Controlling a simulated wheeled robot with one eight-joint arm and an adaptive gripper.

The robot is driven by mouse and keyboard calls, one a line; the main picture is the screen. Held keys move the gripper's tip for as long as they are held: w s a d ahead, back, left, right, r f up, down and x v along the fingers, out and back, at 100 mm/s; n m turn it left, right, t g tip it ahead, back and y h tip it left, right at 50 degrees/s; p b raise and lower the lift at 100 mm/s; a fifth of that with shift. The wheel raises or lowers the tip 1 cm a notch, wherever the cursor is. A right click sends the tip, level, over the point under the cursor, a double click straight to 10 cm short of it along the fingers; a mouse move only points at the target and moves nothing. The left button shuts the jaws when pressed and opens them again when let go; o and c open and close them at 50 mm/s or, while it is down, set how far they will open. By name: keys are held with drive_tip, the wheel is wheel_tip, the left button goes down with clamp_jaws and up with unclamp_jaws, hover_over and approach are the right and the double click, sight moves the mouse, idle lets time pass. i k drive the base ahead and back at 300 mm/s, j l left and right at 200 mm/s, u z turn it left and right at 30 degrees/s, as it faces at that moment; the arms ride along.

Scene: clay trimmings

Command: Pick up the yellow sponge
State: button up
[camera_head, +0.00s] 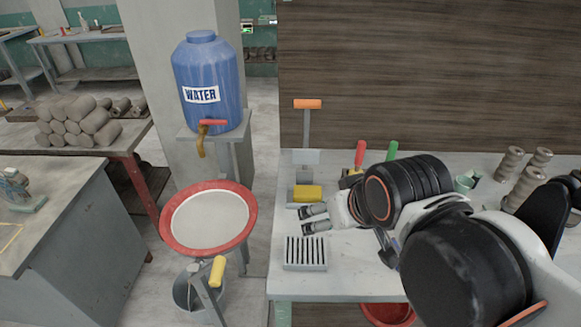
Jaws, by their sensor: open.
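A yellow block (307,193), which looks like the sponge, lies on the grey worktable (340,286) near its left edge, at the foot of an upright orange-topped tool. My gripper (306,219) is open, its fingers pointing left. In the picture it sits just below and right of the yellow block. The fingers look empty, and I cannot tell whether they touch the block. Another yellow piece (217,271) shows lower left, below the red-rimmed basin; it may be a handle.
A slotted grey tray (306,253) lies in front of my gripper. The orange-topped tool (307,125) stands behind the block. Red- and green-handled tools (360,153) and several clay-coloured spools (526,178) are farther right. A red-rimmed basin (249,223) and blue water tank (207,75) stand left.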

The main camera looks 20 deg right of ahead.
sight(303, 194)
drive_tip(key=i+j+z, duration=0.15)
drive_tip(key=j+z, duration=0.35)
drive_tip(key=j, duration=0.15)
drive_tip(key=j+z, duration=0.5)
drive_tip(key=j, duration=0.15)
